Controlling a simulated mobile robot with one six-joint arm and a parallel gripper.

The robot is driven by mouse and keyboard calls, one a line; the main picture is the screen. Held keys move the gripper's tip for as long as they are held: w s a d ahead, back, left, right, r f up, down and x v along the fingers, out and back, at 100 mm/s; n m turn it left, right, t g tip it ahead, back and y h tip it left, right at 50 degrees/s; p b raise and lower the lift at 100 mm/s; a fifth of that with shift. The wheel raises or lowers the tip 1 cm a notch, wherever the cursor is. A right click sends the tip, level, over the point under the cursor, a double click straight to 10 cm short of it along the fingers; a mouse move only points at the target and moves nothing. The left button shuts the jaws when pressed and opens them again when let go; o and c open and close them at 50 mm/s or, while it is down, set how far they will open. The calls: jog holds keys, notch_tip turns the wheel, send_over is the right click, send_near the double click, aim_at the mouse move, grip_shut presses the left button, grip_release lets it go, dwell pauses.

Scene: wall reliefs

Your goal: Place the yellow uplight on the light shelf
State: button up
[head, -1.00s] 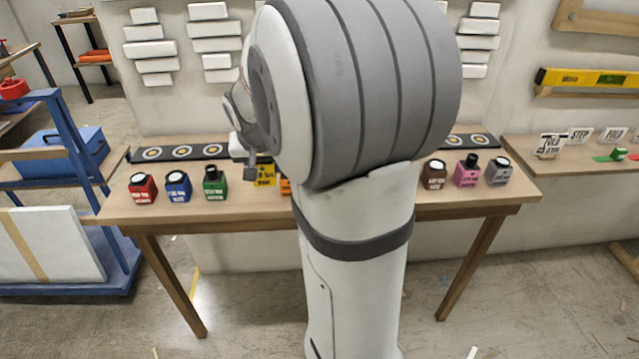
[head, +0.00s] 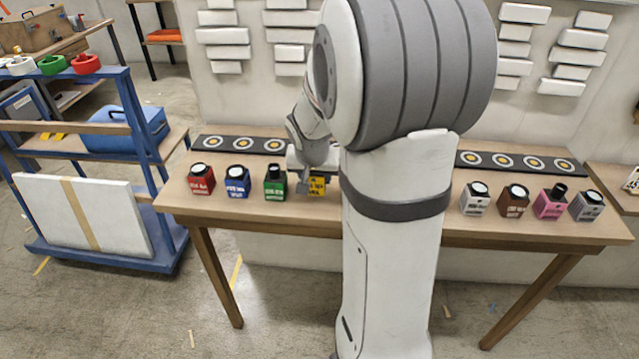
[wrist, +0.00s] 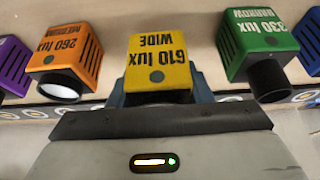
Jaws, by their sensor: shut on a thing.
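The yellow uplight (head: 317,186) stands on the wooden table, right of the green uplight (head: 275,184). It also shows in the wrist view (wrist: 160,62), with the label "610 lux WIDE". My gripper (head: 308,180) is at the yellow uplight. In the wrist view its fingers (wrist: 160,95) are shut on the uplight from both sides. I cannot tell whether the uplight is lifted off the table. No part is clearly marked as the light shelf; a black strip with ringed spots (head: 240,144) lies along the back of the table.
Red (head: 201,180) and blue (head: 237,182) uplights stand at the left; white, brown, pink and grey ones at the right. Orange (wrist: 70,60) and green (wrist: 258,45) uplights flank the yellow one closely. White wall blocks (head: 222,37) are behind. A blue cart (head: 110,180) stands left.

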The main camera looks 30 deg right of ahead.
jog(key=shift+f, duration=1.25)
jog(key=shift+f+b, duration=0.2)
jog(key=shift+b, duration=0.15)
jog(key=o, duration=1.1)
jog(key=shift+r, duration=0.1)
jog(key=shift+c, duration=0.2)
jog(key=shift+r, duration=0.1)
jog(key=shift+r+p, duration=0.25)
jog(key=shift+p, duration=0.05)
jog(key=v, duration=1.1)
jog(key=s+a+f+n+g+y, duration=0.1)
jog(key=s+a+n+y, duration=0.1)
jog(key=s+a+n, duration=0.5)
jog(key=s+a, duration=0.5)
jog(key=s, duration=0.4)
jog(key=shift+g+y+p, duration=0.3)
jog(key=shift+p, duration=0.1)
